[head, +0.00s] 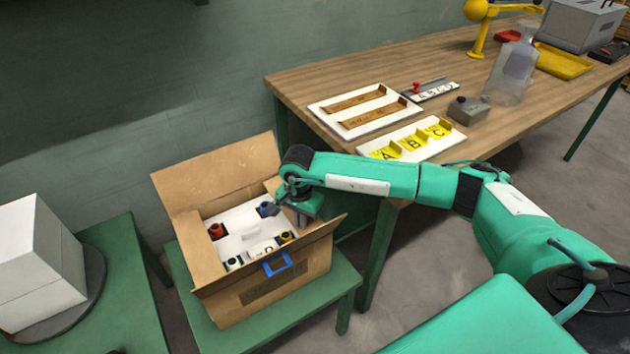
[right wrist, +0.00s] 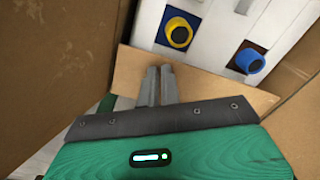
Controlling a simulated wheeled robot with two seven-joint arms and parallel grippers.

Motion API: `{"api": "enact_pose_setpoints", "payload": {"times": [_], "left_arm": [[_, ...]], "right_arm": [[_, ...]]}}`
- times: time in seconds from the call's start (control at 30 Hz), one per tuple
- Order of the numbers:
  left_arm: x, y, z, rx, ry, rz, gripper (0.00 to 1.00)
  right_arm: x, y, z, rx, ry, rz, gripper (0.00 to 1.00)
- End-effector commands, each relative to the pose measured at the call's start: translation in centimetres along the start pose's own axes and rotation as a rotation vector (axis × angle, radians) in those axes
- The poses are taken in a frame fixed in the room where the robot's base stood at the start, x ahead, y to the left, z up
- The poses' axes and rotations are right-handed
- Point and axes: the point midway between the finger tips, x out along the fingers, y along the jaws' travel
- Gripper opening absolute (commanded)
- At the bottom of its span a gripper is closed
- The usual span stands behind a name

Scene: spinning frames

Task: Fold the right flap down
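An open cardboard box (head: 285,288) stands on a green table. Its back flap (head: 220,175) stands up, its left flap (head: 192,243) is raised, and its front flap (head: 320,232) leans outward. At the box's right side, my right gripper (head: 300,208) and arm cover much of the view, so the right flap's exact pose is hard to tell. A piece of cardboard (head: 272,186) shows beside the gripper. In the right wrist view, the gripper's two fingers (right wrist: 159,82) are together with nothing visible between them, over a tan cardboard panel (right wrist: 205,88). My left gripper is not in view.
A white insert (head: 240,222) with several coloured round parts lies in the box. A blue clip (head: 277,264) sits on the front edge. The wooden workbench (head: 300,88) with trays is behind right. A white block (head: 35,260) stands on another green table at left.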

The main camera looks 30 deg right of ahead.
Motion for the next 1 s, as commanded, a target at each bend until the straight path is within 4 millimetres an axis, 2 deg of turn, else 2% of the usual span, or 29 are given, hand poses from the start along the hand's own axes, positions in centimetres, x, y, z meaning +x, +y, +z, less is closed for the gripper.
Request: {"api": "enact_pose_setpoints", "payload": {"times": [0.03, 0.27, 1.0], "left_arm": [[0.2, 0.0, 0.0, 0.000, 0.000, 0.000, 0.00], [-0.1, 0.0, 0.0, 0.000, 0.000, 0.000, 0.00], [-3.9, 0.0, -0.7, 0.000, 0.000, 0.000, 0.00]], "right_arm": [[1.4, 0.5, 1.1, -0.011, -0.020, 0.017, 0.00], [0.9, 0.4, 1.3, -0.013, -0.024, 0.015, 0.00], [-7.1, 0.2, 0.6, -0.008, -0.013, 0.010, 0.00]]}}
